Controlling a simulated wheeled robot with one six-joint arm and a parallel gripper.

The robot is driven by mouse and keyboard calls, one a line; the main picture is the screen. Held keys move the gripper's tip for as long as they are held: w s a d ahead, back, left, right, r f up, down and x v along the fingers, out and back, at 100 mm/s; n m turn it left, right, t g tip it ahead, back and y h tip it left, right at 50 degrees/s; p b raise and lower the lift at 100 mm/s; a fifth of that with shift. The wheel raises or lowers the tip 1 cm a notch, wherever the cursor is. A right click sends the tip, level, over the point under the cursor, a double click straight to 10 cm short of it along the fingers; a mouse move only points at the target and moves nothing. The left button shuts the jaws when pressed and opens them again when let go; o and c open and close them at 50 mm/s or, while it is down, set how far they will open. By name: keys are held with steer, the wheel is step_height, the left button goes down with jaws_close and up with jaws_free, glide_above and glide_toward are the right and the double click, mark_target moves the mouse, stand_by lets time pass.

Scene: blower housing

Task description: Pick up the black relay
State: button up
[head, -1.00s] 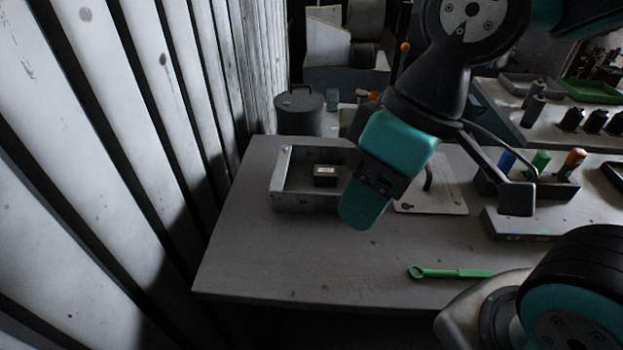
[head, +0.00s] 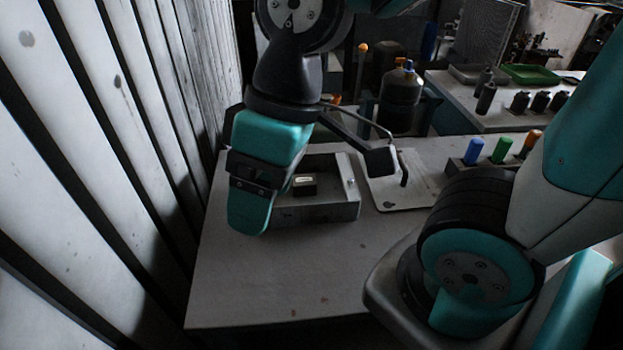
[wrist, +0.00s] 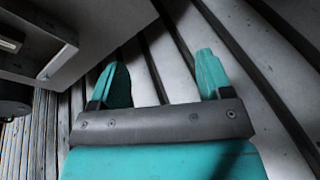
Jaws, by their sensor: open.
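The black relay (head: 304,186), a small dark block with a pale label on top, sits inside the open grey metal housing (head: 318,212) on the table. My gripper (head: 249,212) is in front of the housing's left part in the head view, left of the relay and apart from it, and hides that side of the housing. In the wrist view my gripper (wrist: 160,78) has its two teal fingers spread, with only slatted wall behind the gap. A dark part with a pale strip at that view's left edge is cut off; I cannot tell if it is the relay.
The slatted wall (head: 130,130) runs close along the left. A pale plate (head: 395,190) with a dark handle lies right of the housing. Blue and green markers (head: 487,150) stand farther right. The table's front part (head: 260,285) is clear.

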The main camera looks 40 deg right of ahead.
steer(key=shift+n+h, duration=0.8)
steer(key=shift+h, duration=0.1)
steer(key=w+d+f, duration=0.1)
steer(key=w+d, duration=0.1)
steer(key=w, duration=0.2)
steer(key=w+d, duration=0.3)
steer(key=w, duration=0.2)
steer(key=w+d+f+p, duration=0.1)
steer(key=w+d, duration=0.2)
steer(key=w, duration=0.1)
steer(key=shift+w+d+f, duration=0.1)
steer(key=shift+w+f, duration=0.05)
steer(key=shift+f, duration=0.2)
steer(key=n+h+p, duration=0.2)
steer(key=n+p, duration=0.1)
steer(key=p, duration=0.1)
glide_above(304, 180)
step_height(304, 180, down, 18)
steer(key=shift+w+f, duration=0.1)
steer(key=shift+w, duration=0.05)
steer(key=shift+f+p, duration=0.9)
steer(key=shift+f, duration=1.95)
steer(key=shift+c, duration=0.2)
steer(key=c, duration=1)
